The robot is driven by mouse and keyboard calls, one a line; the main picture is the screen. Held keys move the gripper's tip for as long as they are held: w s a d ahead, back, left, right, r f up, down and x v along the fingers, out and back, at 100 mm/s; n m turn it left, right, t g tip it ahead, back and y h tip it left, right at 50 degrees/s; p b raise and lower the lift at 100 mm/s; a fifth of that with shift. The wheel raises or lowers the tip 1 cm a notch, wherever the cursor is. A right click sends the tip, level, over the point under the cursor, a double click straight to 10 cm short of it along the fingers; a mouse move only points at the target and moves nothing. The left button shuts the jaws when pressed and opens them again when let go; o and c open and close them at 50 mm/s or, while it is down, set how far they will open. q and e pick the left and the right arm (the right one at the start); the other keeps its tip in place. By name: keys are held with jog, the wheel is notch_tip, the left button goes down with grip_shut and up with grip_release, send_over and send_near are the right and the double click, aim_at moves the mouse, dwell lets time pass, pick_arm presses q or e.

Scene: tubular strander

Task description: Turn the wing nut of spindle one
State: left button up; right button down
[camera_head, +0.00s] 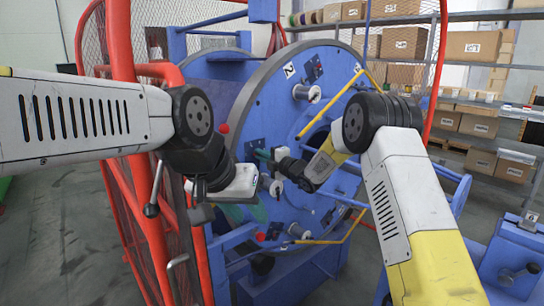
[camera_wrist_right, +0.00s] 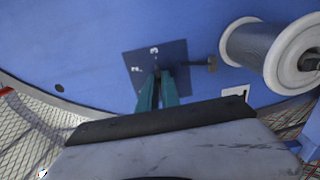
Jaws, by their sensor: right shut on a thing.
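My right gripper (camera_head: 262,155) is at the face of the big blue disc (camera_head: 262,112), left of its middle. In the right wrist view its teal fingers (camera_wrist_right: 157,88) are close together, with their tips at a small dark blue plate (camera_wrist_right: 176,62) with white marks. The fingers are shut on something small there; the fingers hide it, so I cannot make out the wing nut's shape.
A red tube frame with mesh (camera_head: 122,60) stands at the left, beside my left arm. Yellow bars (camera_head: 325,106) and another spool (camera_head: 308,93) are on the disc. Shelves with cardboard boxes (camera_head: 403,43) are at the back right. A blue machine part (camera_head: 515,250) is at the lower right.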

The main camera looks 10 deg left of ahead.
jog(key=c, duration=1.6)
grip_release()
jog(key=shift+o, duration=0.2)
jog(key=v, duration=0.7)
jog(key=shift+s+d, duration=0.25)
jog(key=shift+d, duration=0.1)
jog(key=shift+d+f, duration=0.1)
